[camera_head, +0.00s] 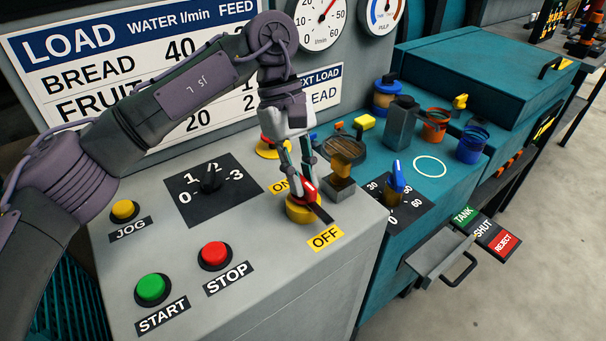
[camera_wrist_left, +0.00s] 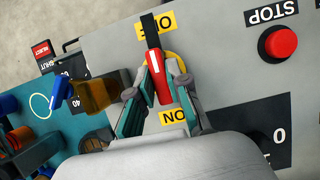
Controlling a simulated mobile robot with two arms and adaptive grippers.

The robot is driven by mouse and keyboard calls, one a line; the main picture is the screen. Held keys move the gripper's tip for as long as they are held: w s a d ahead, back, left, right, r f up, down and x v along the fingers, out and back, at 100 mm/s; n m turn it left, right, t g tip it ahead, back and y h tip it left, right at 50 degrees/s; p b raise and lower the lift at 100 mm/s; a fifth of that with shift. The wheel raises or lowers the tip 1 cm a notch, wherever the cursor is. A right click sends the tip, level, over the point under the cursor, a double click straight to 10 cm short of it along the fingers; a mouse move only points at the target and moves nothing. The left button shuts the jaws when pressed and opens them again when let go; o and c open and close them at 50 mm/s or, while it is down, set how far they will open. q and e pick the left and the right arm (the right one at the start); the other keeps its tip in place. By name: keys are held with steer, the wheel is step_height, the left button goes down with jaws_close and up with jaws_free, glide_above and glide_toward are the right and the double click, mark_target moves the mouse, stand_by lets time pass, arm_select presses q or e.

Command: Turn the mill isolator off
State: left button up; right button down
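The mill isolator (camera_head: 301,214) is a round yellow base with a red handle ending in a black bar, on the grey panel. The black bar (camera_wrist_left: 150,31) points at the yellow OFF label (camera_head: 325,237), away from the ON label (camera_wrist_left: 173,116). My left gripper (camera_head: 304,182) reaches down over the isolator. In the wrist view its two fingers stand on either side of the red handle (camera_wrist_left: 158,80), close to it. They look slightly parted, with a narrow gap on one side; contact is hard to make out. My right gripper is not in view.
Green START (camera_head: 151,289), red STOP (camera_head: 214,255) and yellow JOG (camera_head: 123,210) buttons and a black rotary selector (camera_head: 211,180) are to the left. An amber-topped block (camera_head: 341,178) stands close to the right of my gripper. A blue-handled dial (camera_head: 397,178) is farther right.

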arm_select(q)
steer(key=o, duration=0.5)
steer(key=shift+c, duration=0.2)
steer(key=v, duration=1.2)
